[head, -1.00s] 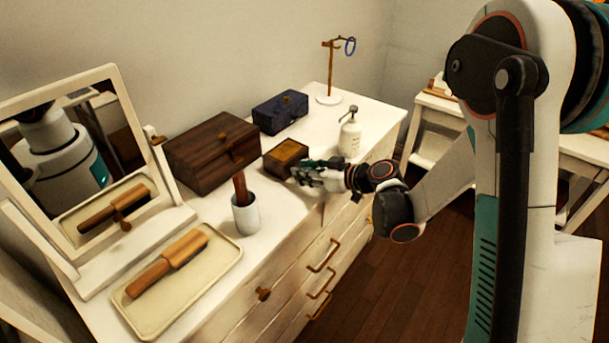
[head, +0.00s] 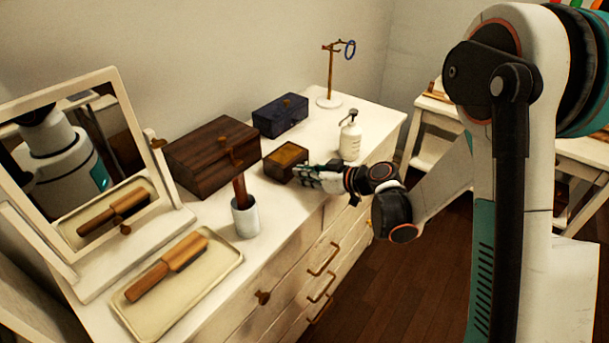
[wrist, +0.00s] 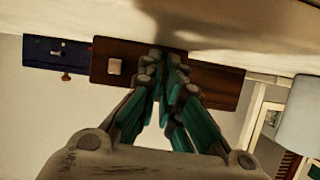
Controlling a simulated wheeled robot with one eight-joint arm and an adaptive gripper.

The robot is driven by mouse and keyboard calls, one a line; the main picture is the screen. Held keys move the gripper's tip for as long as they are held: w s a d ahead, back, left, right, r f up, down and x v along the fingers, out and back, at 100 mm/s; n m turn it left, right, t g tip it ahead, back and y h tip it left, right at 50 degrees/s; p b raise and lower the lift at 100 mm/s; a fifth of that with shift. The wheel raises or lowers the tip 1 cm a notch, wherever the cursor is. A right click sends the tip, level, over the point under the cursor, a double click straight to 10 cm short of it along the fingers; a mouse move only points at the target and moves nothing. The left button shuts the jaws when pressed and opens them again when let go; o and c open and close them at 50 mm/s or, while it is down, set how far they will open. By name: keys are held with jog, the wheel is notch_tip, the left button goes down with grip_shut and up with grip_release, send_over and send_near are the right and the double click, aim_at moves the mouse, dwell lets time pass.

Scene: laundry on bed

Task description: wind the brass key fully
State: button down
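A small wooden box (head: 286,160) with a gold-coloured top stands on the white dresser, in front of a larger dark box. No brass key can be made out; any key on the side facing my gripper is hidden. My gripper (head: 299,173) is low beside the small box's near right corner, touching it or almost so. In the wrist view my gripper's teal and grey fingers (wrist: 164,62) converge to a narrow gap in front of brown wood (wrist: 215,85). Whether something thin is between the tips cannot be seen.
The larger dark wooden box (head: 212,155), a navy box (head: 280,115), a white pump bottle (head: 350,138) and a cup (head: 245,217) with a wooden handle in it stand around. A tray (head: 150,326) with a brush and a mirror (head: 130,165) are at left.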

jog(key=shift+w+d+f+m+g+y, duration=0.1)
jog(key=shift+m+g+y, duration=0.2)
jog(key=shift+m, duration=0.3)
jog(key=shift+w+m+g+y, duration=0.1)
jog(key=shift+m+g+y, duration=0.15)
jog(key=shift+m, duration=0.35)
jog(key=m+g+y, duration=0.1)
jog(key=m, duration=0.1)
jog(key=shift+d+m+y, duration=0.1)
jog(key=shift+m+y, duration=0.15)
jog(key=shift+m, duration=0.05)
jog(key=m, duration=0.1)
jog(key=m+y, duration=0.1)
jog(key=m, duration=0.1)
jog(key=m+g+y, duration=0.1)
jog(key=shift+w+f+m, duration=0.15)
jog(key=shift+f+m, duration=0.1)
jog(key=shift+m, duration=0.05)
jog(key=c, duration=1.8)
grip_release()
jog(key=shift+d, duration=0.1)
jog(key=shift+v, duration=3.95)
